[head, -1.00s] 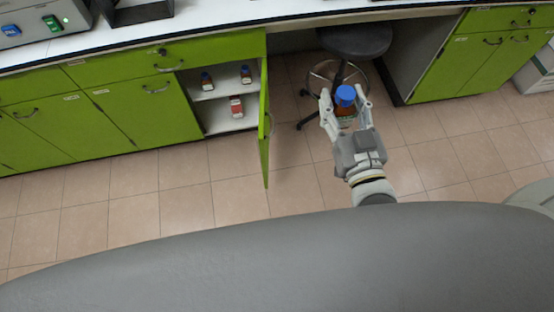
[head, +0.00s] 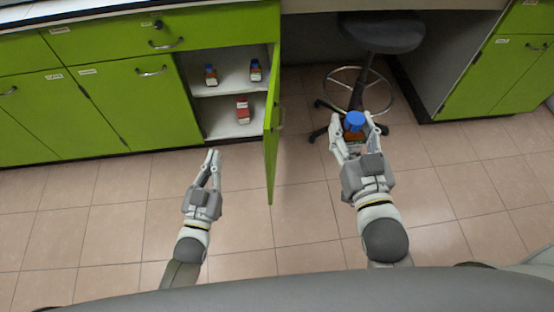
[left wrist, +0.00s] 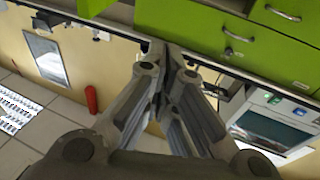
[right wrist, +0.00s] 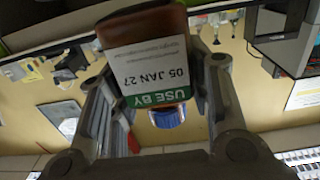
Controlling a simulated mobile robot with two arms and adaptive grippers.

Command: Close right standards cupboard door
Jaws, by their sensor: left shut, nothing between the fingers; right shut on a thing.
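The right standards cupboard door (head: 271,150) is a green panel standing wide open, seen nearly edge-on in the head view. The open cupboard (head: 226,131) has white shelves with small bottles. My left gripper (head: 213,153) is shut and empty, in front of the cupboard opening and left of the door, apart from it. It also shows shut in the left wrist view (left wrist: 165,62). My right gripper (head: 356,122) is right of the door, shut on a brown bottle with a blue cap (head: 355,121). The bottle's label (right wrist: 150,68) reads "USE BY 05 JAN 27" in the right wrist view.
A dark stool (head: 382,33) with a ring base stands in the knee space behind my right gripper. A closed green cupboard door (head: 131,103) adjoins the opening on the left. The tiled floor (head: 305,225) between my arms is clear.

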